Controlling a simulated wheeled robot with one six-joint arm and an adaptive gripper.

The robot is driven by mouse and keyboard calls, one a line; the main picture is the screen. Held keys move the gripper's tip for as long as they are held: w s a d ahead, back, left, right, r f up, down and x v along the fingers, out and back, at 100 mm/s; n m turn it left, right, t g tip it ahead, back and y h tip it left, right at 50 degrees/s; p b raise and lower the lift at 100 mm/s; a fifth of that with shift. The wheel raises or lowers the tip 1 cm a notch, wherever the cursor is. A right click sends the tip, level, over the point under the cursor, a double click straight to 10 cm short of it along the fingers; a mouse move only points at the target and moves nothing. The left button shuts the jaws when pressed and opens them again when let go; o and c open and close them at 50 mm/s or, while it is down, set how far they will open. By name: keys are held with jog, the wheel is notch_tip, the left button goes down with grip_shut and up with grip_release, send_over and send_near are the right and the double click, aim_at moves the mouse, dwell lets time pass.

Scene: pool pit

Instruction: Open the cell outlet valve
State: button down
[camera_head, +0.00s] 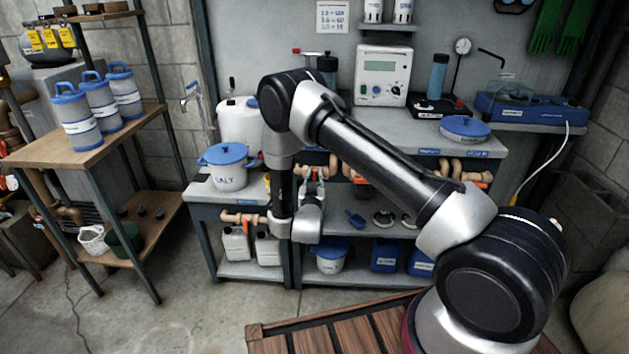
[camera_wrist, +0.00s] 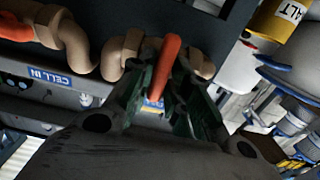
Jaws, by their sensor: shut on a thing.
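An orange valve handle (camera_wrist: 165,70) stands between the two dark fingers of my gripper (camera_wrist: 168,88) in the wrist view. The fingers are shut on it. The handle sits on a tan pipe (camera_wrist: 122,48) with bends on a dark panel. A blue label shows partly behind the handle, but I cannot read it. Another label reading "CELL IN" (camera_wrist: 50,77) is to the left, under a second pipe bend. In the head view my gripper (camera_head: 316,174) is at the bench front, partly hidden by my wrist, close to an orange handle (camera_head: 333,165).
A white pot with a blue lid (camera_head: 228,168) stands left of my arm. Other orange handles (camera_head: 265,216) (camera_head: 478,178) and tan pipes line the bench front. White jugs (camera_head: 236,245) and a bucket sit on the low shelf. The concrete floor (camera_head: 190,300) at front left is clear.

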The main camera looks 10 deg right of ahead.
jog(key=shift+n, duration=0.3)
jog(key=n, duration=0.4)
jog(key=shift+a, duration=0.15)
jog(key=n, duration=1.3)
jog(key=shift+a+f, duration=0.2)
jog(key=shift+f, duration=0.2)
jog(key=c, duration=1.4)
grip_release()
jog(key=shift+c, duration=0.2)
